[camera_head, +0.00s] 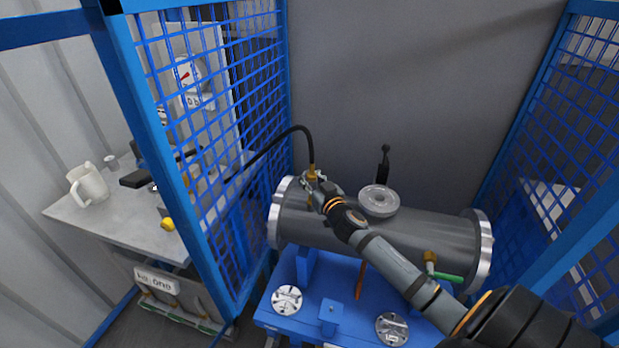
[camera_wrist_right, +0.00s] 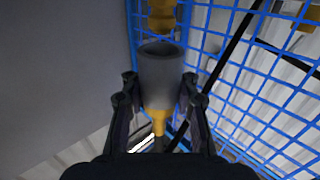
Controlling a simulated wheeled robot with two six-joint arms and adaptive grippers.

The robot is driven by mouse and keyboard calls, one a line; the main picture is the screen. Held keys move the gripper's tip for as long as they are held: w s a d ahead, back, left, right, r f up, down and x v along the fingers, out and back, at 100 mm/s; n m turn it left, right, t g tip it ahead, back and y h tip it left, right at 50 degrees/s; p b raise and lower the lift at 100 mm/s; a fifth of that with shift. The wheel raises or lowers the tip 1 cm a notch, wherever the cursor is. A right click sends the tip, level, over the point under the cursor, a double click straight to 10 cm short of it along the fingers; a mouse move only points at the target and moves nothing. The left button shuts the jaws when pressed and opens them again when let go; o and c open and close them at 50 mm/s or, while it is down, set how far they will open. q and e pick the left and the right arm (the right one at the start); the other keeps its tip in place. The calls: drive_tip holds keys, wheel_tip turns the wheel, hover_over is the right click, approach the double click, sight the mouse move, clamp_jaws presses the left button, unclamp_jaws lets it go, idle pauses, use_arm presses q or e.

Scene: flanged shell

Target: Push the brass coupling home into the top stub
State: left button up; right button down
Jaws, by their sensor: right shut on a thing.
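The brass coupling (camera_head: 311,171) stands upright on the end of a black hose, above the left end of the grey flanged shell (camera_head: 330,228). My right gripper (camera_head: 318,188) is shut on it. In the wrist view the fingers of my right gripper (camera_wrist_right: 160,92) flank a grey sleeve (camera_wrist_right: 162,75) with a brass tail (camera_wrist_right: 158,120). The sleeve's open rim faces a brass fitting, apparently the top stub (camera_wrist_right: 161,17), with a small gap showing between them. In the head view the stub is mostly hidden by the gripper. My left gripper is not in view.
Blue mesh fences (camera_head: 215,130) stand left and right of the shell. The hose (camera_head: 270,147) arcs to the left fence. A round flanged port (camera_head: 378,200), a black lever (camera_head: 384,163) and a green-handled valve (camera_head: 447,277) are near my right arm. A side bench (camera_head: 115,222) holds a jug.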

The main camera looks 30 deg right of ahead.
drive_tip(key=shift+f+b, duration=2.05)
drive_tip(key=shift+b, duration=0.15)
idle(0.3)
drive_tip(key=c, duration=0.9)
unclamp_jaws()
drive_tip(key=shift+c, duration=0.2)
